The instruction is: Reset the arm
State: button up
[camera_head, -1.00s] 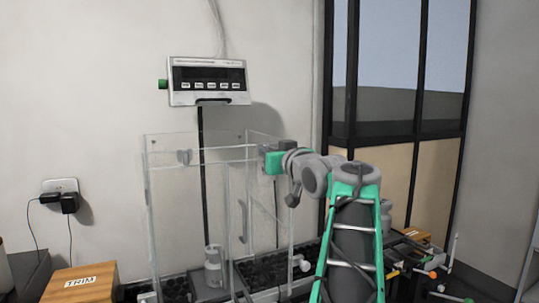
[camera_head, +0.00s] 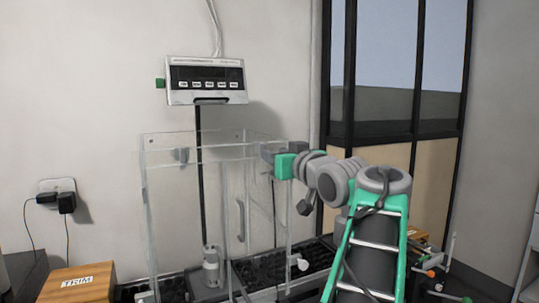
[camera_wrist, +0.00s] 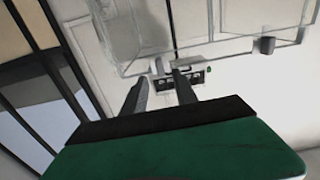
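My arm reaches up from the lower right in the head view, and its green-and-grey wrist end is beside the right side of a clear glass enclosure (camera_head: 145,215). In the wrist view, two grey fingers of my gripper (camera_wrist: 160,80) stand apart with nothing held between them. The fingertips are small and partly hidden in the head view. Inside the enclosure stands a small grey metal cylinder (camera_head: 211,268). The enclosure also shows at the top of the wrist view, which looks upside down.
A display unit with a row of buttons (camera_head: 205,96) stands on a pole behind the enclosure. A wooden block marked TRIM (camera_head: 80,288) is at lower left, near a wall socket with plugs (camera_head: 57,195). A dark-framed partition (camera_head: 345,70) rises behind my arm.

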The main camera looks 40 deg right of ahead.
jog(key=shift+v, duration=1.05)
jog(key=w+a+f+g+y+p, duration=0.2)
jog(key=w+a+f+g+p, duration=0.15)
jog(key=a+f, duration=0.4)
jog(key=w+a+f+g+y+p, duration=0.25)
jog(key=a+f+p, duration=0.25)
jog(key=a, duration=0.5)
jog(key=s+a+f+n+g+p, duration=0.3)
jog(key=s+a+f+g+p, duration=0.4)
jog(key=s+a+f, duration=0.9)
jog(key=shift+a+f+g, duration=0.2)
jog(key=shift+f+g, duration=0.4)
jog(key=shift+f, duration=0.1)
